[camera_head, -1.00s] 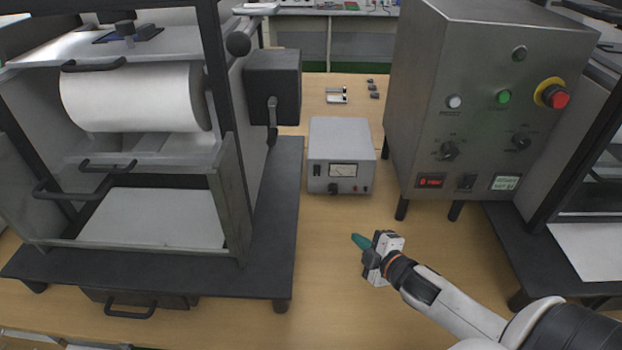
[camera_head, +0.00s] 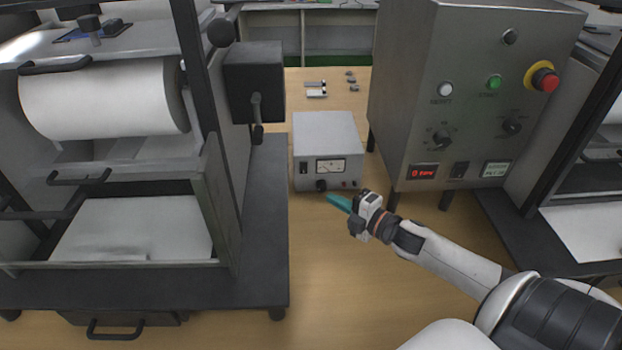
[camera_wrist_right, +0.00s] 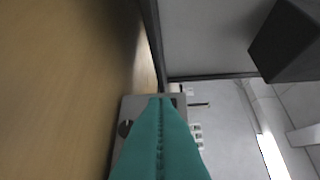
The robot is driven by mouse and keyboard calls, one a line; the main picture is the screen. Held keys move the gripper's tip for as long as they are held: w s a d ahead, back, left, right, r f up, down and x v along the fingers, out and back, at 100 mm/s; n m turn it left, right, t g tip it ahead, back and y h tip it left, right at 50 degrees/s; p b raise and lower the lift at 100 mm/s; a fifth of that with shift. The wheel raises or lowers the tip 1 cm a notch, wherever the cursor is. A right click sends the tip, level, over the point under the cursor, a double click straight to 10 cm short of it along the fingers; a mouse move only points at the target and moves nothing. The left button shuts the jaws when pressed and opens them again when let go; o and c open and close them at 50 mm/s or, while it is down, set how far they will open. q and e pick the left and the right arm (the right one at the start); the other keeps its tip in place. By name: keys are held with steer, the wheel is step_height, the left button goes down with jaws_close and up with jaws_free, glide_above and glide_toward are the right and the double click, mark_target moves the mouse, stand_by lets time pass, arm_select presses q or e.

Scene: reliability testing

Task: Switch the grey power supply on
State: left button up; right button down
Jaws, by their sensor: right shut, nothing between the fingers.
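The grey power supply (camera_head: 326,128) is a small box on the wooden table. Its front panel has a dark rocker switch (camera_head: 303,168) at the left, a meter (camera_head: 331,166) and a dark knob (camera_head: 321,185); the switch position is too small to tell. My right gripper (camera_head: 329,197) is shut and empty, its teal fingers pointing at the lower front of the supply, apparently a little short of it. In the right wrist view the shut fingers (camera_wrist_right: 160,100) cover part of the supply's panel (camera_wrist_right: 136,106). My left gripper is not in view.
A large steel control box (camera_head: 465,100) with a red stop button (camera_head: 548,83) stands on legs at the right. A dark-framed machine with a white roll (camera_head: 105,98) fills the left. Small parts (camera_head: 316,90) lie behind the supply. Bare table (camera_head: 330,270) lies in front.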

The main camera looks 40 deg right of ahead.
glide_toward(301, 173)
steer(key=w+a, duration=0.3)
steer(key=a, duration=0.1)
steer(key=shift+w+d, duration=0.7)
steer(key=shift+w, duration=0.15)
steer(key=shift+w+d+f, duration=0.2)
steer(key=shift+w+d, duration=0.15)
steer(key=shift+w, duration=0.15)
steer(key=shift+f, duration=0.1)
steer(key=shift+w+f+b, duration=0.1)
steer(key=shift+f+b, duration=0.1)
steer(key=shift+b, duration=0.2)
steer(key=shift+w+d+r, duration=0.1)
steer(key=shift+r, duration=0.1)
